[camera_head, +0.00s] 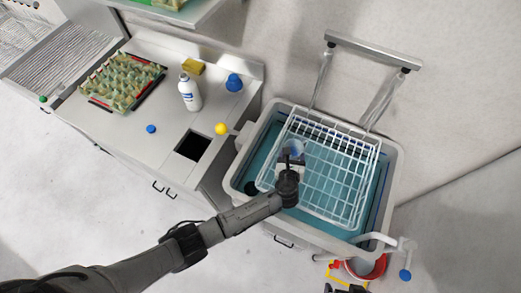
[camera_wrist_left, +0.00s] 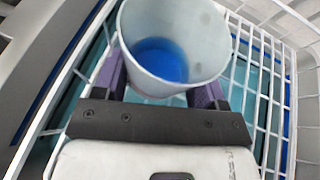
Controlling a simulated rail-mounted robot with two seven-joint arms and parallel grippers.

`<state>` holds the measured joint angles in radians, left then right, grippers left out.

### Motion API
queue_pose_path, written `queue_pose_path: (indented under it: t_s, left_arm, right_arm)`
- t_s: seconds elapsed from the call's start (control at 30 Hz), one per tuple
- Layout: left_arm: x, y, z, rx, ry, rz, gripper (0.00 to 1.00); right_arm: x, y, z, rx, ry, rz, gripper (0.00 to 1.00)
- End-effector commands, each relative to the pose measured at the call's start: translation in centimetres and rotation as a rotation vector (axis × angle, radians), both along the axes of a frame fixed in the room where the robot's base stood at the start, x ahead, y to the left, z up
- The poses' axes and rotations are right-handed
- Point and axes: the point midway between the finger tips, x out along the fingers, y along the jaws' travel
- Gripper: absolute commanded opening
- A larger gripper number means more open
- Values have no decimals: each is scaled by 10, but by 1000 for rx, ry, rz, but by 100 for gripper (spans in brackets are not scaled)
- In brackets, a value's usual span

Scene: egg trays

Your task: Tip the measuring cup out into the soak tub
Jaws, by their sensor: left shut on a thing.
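The measuring cup (camera_wrist_left: 207,78) is a pale, wide-mouthed cup with blue liquid in its bottom. It also shows in the head view (camera_head: 296,146), above the wire rack. My left gripper (camera_head: 291,158) is shut on the cup, its fingers on either side of it in the left wrist view. The cup's mouth faces the wrist camera and the liquid is inside. The soak tub (camera_head: 397,160) is a grey basin of teal water under the cup and rack. Dark parts at the bottom edge of the head view may be my right gripper; its jaws cannot be made out.
A white wire rack (camera_head: 338,190) lies across the tub. The counter at left holds an egg tray (camera_head: 88,97), a white bottle (camera_head: 190,95), a yellow sponge (camera_head: 193,67) and a square opening (camera_head: 192,146). A red bucket (camera_head: 378,268) stands below the tub's right corner.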

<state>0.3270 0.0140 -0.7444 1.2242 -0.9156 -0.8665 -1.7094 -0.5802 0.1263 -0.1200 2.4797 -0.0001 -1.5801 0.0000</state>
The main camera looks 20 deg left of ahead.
Motion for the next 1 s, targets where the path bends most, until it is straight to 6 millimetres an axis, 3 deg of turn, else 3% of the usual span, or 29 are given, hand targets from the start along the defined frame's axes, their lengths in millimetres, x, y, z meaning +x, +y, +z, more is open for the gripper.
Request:
queue_pose_path:
  t_s: [0.47, 0.73, 1.0]
  left_arm:
    - [0, 1, 0, -17, 3, 0, 39]
    - [0, 7, 4, -122, 11, 1, 39]
    - [1, 17, 27, -294, 25, 0, 39]
  right_arm:
    - [0, 3, 0, 11, 0, -7, 100]
    - [0, 3, 1, 10, -1, -6, 100]
    - [0, 1, 14, 4, 0, -3, 100]
